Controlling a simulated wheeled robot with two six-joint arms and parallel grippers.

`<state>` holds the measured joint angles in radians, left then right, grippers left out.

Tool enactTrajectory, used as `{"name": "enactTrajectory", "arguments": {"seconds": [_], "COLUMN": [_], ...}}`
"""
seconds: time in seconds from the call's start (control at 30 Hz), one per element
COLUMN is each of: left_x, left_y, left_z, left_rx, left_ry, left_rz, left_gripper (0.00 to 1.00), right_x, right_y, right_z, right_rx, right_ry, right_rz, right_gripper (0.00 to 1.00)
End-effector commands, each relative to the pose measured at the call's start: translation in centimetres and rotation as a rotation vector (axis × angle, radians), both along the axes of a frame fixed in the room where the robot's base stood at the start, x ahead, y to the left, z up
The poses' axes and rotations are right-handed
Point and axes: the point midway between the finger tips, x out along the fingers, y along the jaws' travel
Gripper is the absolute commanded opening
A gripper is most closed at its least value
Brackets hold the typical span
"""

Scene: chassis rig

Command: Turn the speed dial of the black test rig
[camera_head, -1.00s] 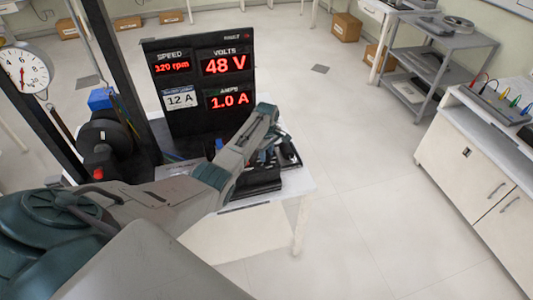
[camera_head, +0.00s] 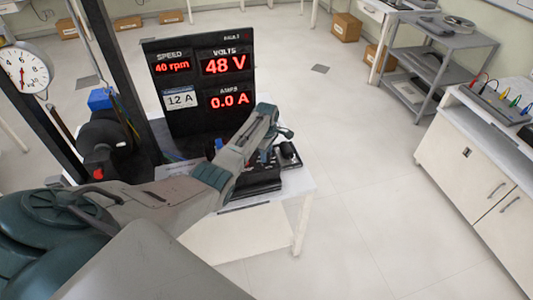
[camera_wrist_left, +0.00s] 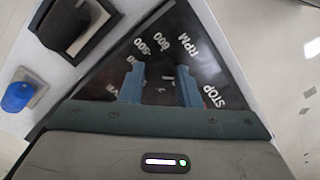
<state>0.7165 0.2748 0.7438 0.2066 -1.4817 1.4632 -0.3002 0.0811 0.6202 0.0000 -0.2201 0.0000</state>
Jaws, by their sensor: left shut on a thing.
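The black test rig shows a dark display panel (camera_head: 200,85) in the head view, reading 40 rpm, 48 V and 0.0 A. In the left wrist view a dark dial plate (camera_wrist_left: 165,45) carries white markings, including 600, RPM and STOP. My left gripper (camera_wrist_left: 160,88) has its two blue fingers over this plate, shut on the speed dial (camera_wrist_left: 162,78), which is dark and mostly hidden between them. In the head view my left gripper (camera_head: 272,150) is at the rig's right front, partly hidden by my arm. My right gripper is not in view.
A round gauge (camera_head: 22,70) hangs at the left. A blue button (camera_wrist_left: 18,96) and a black part (camera_wrist_left: 70,25) sit beside the dial plate. A grey shelf cart (camera_head: 435,65) and a cabinet (camera_head: 480,165) stand at the right, with clear floor between them and the rig.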

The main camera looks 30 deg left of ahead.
Motion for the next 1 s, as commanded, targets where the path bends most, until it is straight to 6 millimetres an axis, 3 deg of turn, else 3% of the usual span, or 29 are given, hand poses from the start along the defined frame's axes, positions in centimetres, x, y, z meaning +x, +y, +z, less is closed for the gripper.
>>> {"name": "enactTrajectory", "arguments": {"seconds": [0.03,0.1,0.13,0.53,0.67,1.0], "left_x": [0.2,0.1,0.1,0.1,0.1,0.1], "left_y": [0.1,0.1,0.1,0.1,0.1,0.1], "left_z": [0.2,0.2,0.2,0.7,2.4,8.9], "left_rx": [0.001,0.001,0.001,0.000,0.003,0.002], "left_ry": [-0.005,-0.004,-0.004,-0.003,-0.006,-0.006], "left_rz": [0.001,0.001,0.001,0.000,-0.001,0.000], "left_gripper": [0.36,0.49,0.52,0.52,0.52,0.52], "right_x": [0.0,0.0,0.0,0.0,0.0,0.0], "right_y": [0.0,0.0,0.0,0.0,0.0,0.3], "right_z": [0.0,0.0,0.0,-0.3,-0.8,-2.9], "right_rx": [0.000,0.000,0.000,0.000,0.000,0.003], "right_ry": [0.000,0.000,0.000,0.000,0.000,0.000], "right_rz": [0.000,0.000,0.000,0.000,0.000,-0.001], "right_gripper": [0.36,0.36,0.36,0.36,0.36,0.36]}}
